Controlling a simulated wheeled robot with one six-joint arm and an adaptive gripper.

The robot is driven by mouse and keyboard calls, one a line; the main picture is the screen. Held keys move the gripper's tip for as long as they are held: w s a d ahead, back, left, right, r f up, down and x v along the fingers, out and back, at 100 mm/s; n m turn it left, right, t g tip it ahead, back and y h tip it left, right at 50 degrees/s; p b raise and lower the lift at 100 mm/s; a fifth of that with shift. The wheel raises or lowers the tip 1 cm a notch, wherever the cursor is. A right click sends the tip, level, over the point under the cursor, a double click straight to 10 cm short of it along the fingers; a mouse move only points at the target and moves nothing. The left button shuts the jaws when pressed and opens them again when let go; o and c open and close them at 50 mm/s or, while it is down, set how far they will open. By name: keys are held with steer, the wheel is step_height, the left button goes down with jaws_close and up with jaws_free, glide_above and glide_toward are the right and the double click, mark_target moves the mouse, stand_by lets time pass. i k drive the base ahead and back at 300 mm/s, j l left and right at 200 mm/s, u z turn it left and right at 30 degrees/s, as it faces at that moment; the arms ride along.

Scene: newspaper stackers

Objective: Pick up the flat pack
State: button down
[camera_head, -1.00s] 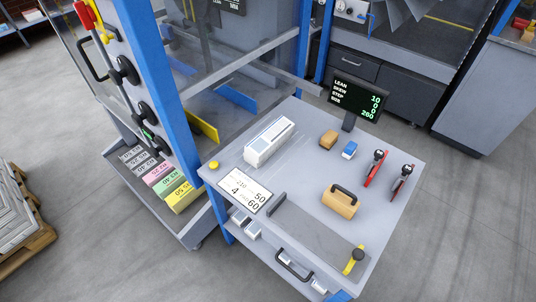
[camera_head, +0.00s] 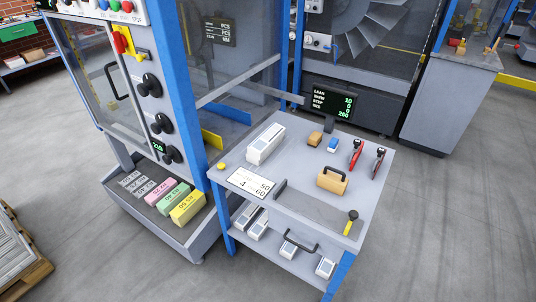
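No item is labelled as the flat pack, so I cannot tell for sure which one it is. A white, box-shaped pack (camera_head: 265,144) lies on the grey table top (camera_head: 300,160), near its far left side. Several similar white and grey packs (camera_head: 288,250) lie on the shelf below the table top. Flat grey bundles (camera_head: 132,180) and pink (camera_head: 160,194), green (camera_head: 172,201) and yellow (camera_head: 187,207) labelled blocks sit in the tray left of the table. My gripper is not in view.
A tan block with a dark handle (camera_head: 332,180), a brown block (camera_head: 314,139), a blue-and-white block (camera_head: 333,145), two clamp-like tools (camera_head: 355,154) and a yellow-and-black tool (camera_head: 350,223) share the table top. A screen (camera_head: 333,103) stands behind. Grey floor (camera_head: 430,230) is clear at right.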

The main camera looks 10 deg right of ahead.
mark_target(260, 146)
steer(key=i+l+z, duration=0.25)
steer(key=i+l, duration=0.6)
